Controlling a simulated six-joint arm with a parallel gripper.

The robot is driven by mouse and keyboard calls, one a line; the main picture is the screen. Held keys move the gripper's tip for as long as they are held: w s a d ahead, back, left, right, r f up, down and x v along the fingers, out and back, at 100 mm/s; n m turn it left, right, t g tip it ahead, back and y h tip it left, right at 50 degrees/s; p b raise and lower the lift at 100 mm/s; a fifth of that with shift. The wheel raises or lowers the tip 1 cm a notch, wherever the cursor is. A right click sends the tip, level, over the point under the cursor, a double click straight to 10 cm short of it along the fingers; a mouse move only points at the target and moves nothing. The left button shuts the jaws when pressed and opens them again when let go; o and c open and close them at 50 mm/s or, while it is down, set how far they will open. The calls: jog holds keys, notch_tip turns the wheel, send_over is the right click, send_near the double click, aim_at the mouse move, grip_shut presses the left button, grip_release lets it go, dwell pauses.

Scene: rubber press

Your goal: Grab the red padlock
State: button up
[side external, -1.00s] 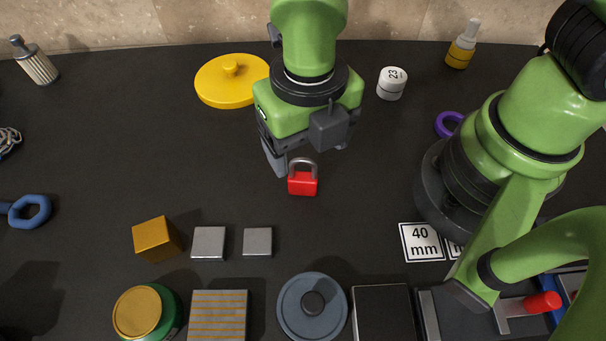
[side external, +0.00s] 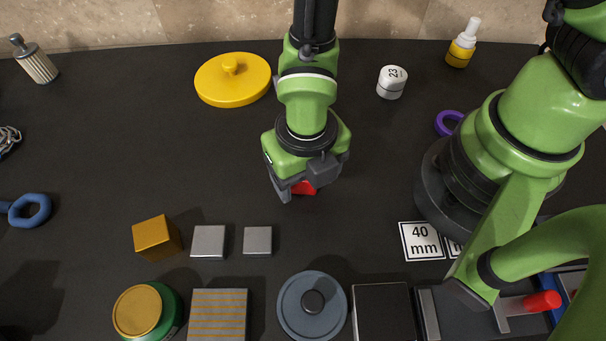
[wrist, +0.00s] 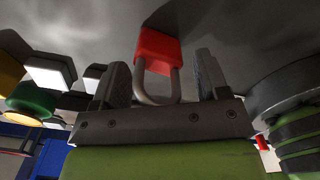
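The red padlock (side external: 304,188) lies on the dark table, mostly hidden under my gripper in the side view. In the wrist view the padlock (wrist: 159,50) shows its red body and grey shackle, with the shackle toward my gripper. My gripper (wrist: 162,78) is open, one finger on each side of the padlock. A gap shows between the padlock and each finger. In the side view my gripper (side external: 306,184) is low over the padlock and hides the shackle.
An orange cube (side external: 157,237) and two grey square blocks (side external: 208,241) (side external: 257,240) sit in front and to the left. A yellow lid (side external: 232,85) and a white weight (side external: 391,83) lie farther back. The table left of my gripper is clear.

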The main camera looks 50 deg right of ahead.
jog(key=c, duration=0.7)
jog(key=shift+r, duration=0.15)
